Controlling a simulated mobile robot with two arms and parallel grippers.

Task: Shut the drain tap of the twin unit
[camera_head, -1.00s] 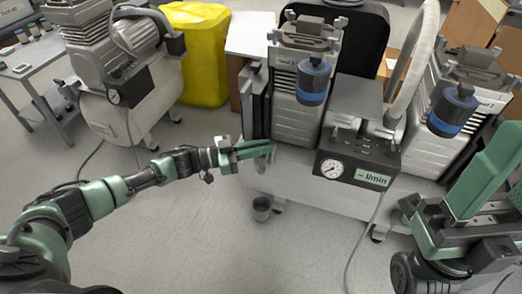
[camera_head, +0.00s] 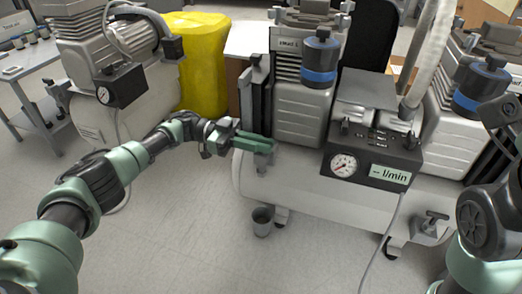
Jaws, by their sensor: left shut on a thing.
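The twin unit is a compressor with two grey motor heads on one long pale tank (camera_head: 300,190). A pressure gauge (camera_head: 343,165) sits on its dark front panel. The drain tap (camera_head: 265,161) is a small grey fitting at the left end of the tank, mostly covered by my fingers. My left gripper (camera_head: 268,147) reaches in from the left, its green fingers shut on the tap. The tap handle's angle cannot be made out. My right arm is at the right edge; its gripper is not in view.
A small grey cup (camera_head: 262,221) stands on the floor below the tap. Another compressor (camera_head: 120,85) stands at the left, with a yellow bin (camera_head: 203,65) behind it. A grey T-shaped fitting (camera_head: 431,224) shows at the lower right. The floor at front centre is clear apart from a cable.

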